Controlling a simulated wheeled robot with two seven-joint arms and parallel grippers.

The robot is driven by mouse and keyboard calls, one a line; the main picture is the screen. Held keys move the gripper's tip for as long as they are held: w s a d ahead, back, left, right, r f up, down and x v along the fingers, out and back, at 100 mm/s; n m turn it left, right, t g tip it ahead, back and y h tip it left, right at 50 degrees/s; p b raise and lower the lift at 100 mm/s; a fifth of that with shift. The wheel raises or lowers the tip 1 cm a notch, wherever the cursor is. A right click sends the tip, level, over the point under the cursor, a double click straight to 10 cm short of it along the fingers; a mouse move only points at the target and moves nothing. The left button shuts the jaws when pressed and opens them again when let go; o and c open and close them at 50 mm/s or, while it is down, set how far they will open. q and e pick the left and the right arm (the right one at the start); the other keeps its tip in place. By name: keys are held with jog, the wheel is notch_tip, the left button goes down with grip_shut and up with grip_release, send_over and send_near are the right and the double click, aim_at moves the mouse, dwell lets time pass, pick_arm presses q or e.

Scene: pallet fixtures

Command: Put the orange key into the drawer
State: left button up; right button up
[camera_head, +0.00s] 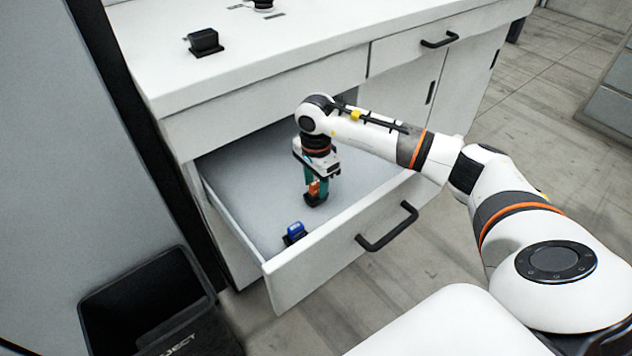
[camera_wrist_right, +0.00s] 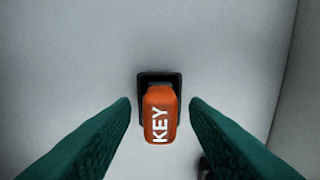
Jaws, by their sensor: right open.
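The orange key (camera_wrist_right: 160,118) stands in a small black base inside the open drawer (camera_head: 245,190). In the head view the key (camera_head: 314,188) shows between the fingers of my right gripper (camera_head: 318,192), low over the drawer floor. In the right wrist view my right gripper (camera_wrist_right: 160,115) is open, with one green finger on each side of the key and a gap on both sides. The word KEY is readable on it. My left gripper is not in view.
A blue object (camera_head: 294,232) on a black base sits near the drawer's front left corner. The drawer front has a black handle (camera_head: 387,227). A black box (camera_head: 204,42) is on the white countertop (camera_head: 270,50). A black bin (camera_head: 150,300) stands on the floor at left.

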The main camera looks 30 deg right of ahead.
aim_at(316, 182)
notch_tip(316, 182, up, 12)
jog(key=shift+f, duration=0.15)
dwell(0.6)
